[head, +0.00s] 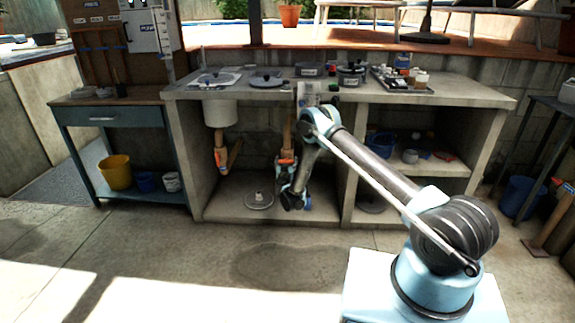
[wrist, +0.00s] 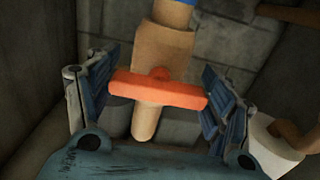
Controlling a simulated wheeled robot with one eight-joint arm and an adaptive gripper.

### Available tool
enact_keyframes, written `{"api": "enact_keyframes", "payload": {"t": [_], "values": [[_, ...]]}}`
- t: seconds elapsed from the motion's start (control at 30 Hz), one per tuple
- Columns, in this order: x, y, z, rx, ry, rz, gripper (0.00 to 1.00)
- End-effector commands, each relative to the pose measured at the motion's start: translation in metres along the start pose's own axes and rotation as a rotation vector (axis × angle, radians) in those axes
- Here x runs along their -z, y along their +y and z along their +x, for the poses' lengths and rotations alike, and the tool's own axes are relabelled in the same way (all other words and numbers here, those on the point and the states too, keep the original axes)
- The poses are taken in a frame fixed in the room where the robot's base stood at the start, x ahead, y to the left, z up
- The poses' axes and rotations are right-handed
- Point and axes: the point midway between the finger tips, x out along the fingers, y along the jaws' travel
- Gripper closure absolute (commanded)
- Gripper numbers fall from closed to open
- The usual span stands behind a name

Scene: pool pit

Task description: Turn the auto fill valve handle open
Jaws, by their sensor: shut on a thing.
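An orange bar handle (wrist: 158,89) sits crosswise on a tan vertical pipe (wrist: 163,48) in the wrist view. My gripper (wrist: 160,80) is shut on this handle, with one blue-grey finger at each end of the bar. In the head view the handle (head: 286,161) shows small under the counter, with my gripper (head: 287,170) at it, partly hidden by my arm. A second pipe with an orange handle (head: 220,158) hangs to the left, apart from my gripper. I cannot read a label on either valve.
The concrete counter (head: 470,89) runs above the open bay, with a divider (head: 350,185) to the right of my gripper. A round disc-like fitting (head: 259,201) lies on the bay floor. A blue table (head: 85,115) with buckets stands left. The front floor is clear.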

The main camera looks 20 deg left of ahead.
Motion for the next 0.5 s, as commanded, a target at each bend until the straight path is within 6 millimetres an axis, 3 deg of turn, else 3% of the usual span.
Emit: {"api": "enact_keyframes", "payload": {"t": [0.27, 0.5], "values": [[0.0001, 0.0, -0.0001, -0.001, 0.0, -0.045, 0.5], [0.0001, 0.0002, -0.0001, 0.0, 0.0, -0.192, 0.5]]}}
